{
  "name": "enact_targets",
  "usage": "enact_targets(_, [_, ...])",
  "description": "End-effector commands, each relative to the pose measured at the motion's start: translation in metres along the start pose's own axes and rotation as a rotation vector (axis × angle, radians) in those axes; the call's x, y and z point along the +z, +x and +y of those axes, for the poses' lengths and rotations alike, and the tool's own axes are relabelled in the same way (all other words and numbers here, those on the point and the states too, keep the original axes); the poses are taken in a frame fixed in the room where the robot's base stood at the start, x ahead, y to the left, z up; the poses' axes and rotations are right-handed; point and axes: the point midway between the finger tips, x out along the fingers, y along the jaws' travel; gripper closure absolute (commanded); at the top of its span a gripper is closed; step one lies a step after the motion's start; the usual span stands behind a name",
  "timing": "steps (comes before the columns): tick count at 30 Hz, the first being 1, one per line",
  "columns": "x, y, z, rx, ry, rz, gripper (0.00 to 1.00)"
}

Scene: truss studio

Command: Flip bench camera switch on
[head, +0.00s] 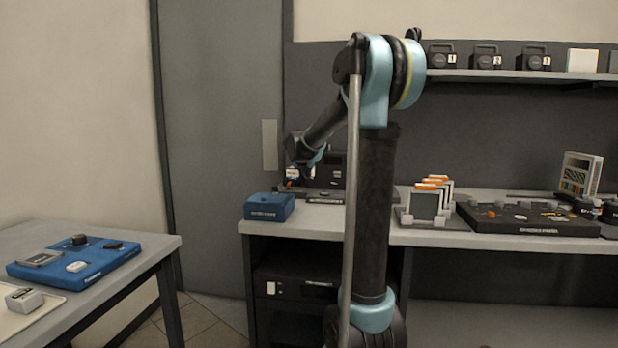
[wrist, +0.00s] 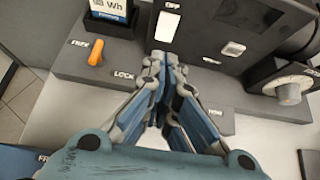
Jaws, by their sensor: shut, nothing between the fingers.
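The dark bench camera unit (wrist: 196,48) fills the upper middle of the wrist view. A pale upright tab that looks like a switch (wrist: 167,26) is on its face; which way it is set I cannot tell. My gripper (wrist: 165,66) is shut and empty, its fingertips just below that tab in the picture; whether they touch it I cannot tell. An orange lever (wrist: 96,52) stands left of the fingers, between labels reading FREE and LOCK. In the head view the unit (head: 325,196) is on the back bench, partly hidden by my arm.
A grey knob (wrist: 289,93) is at the right of the wrist view. In the head view, a blue box (head: 269,207) stands left of the unit. A dark control panel (head: 530,220) is on the right of the bench. A blue panel (head: 90,262) lies on the left table.

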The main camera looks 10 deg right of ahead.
Motion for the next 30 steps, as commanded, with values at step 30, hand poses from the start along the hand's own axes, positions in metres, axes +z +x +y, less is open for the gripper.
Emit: enact_targets(30, [0.000, -0.069, -0.001, 0.000, 0.000, 0.007, 1.00])
